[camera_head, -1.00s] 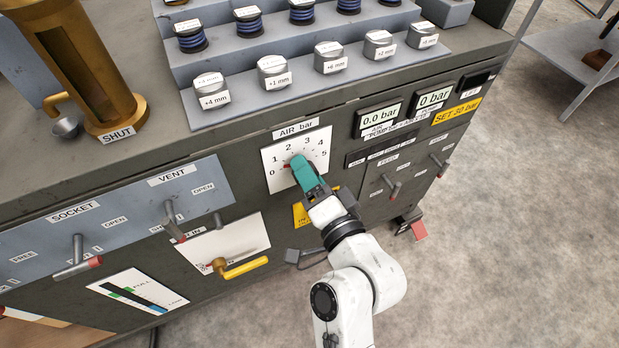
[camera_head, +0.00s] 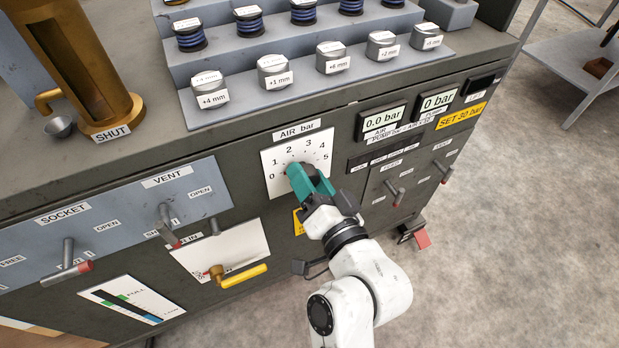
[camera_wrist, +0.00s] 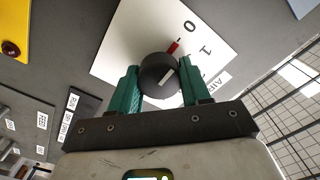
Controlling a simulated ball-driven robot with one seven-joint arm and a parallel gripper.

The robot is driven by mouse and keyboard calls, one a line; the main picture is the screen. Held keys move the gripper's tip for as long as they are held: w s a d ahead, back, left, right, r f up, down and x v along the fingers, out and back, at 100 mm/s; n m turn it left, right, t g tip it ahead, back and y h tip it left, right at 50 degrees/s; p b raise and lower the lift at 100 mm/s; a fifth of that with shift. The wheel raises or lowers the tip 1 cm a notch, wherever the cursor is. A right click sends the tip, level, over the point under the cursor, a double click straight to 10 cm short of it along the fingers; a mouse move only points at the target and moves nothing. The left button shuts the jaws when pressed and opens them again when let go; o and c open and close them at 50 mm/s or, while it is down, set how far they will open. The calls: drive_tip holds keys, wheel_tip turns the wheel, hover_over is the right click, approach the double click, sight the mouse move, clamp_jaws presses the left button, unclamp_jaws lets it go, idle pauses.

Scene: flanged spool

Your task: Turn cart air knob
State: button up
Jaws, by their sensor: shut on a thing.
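In the head view my gripper (camera_head: 298,172) covers the knob. The air display (camera_head: 381,120) reads 0.0 bar.
A yellow-handled valve (camera_head: 240,273) sticks out at lower left of the dial. Socket and vent levers (camera_head: 168,220) project from the blue panel at left. Small levers (camera_head: 396,193) project at right. Labelled knob-like caps (camera_head: 275,72) stand on the cart top above.

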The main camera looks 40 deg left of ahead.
drive_tip(key=shift+w+d+r, duration=0.15)
drive_tip(key=shift+w+r, duration=0.05)
drive_tip(key=shift+w, duration=0.05)
drive_tip(key=o, duration=0.8)
drive_tip(key=shift+c, duration=0.2)
drive_tip(key=shift+o, duration=1.4)
drive_tip(key=shift+s, duration=0.1)
drive_tip(key=shift+f, duration=0.1)
drive_tip(key=v, duration=1)
drive_tip(key=shift+s+d, duration=0.15)
drive_tip(key=shift+d, duration=0.15)
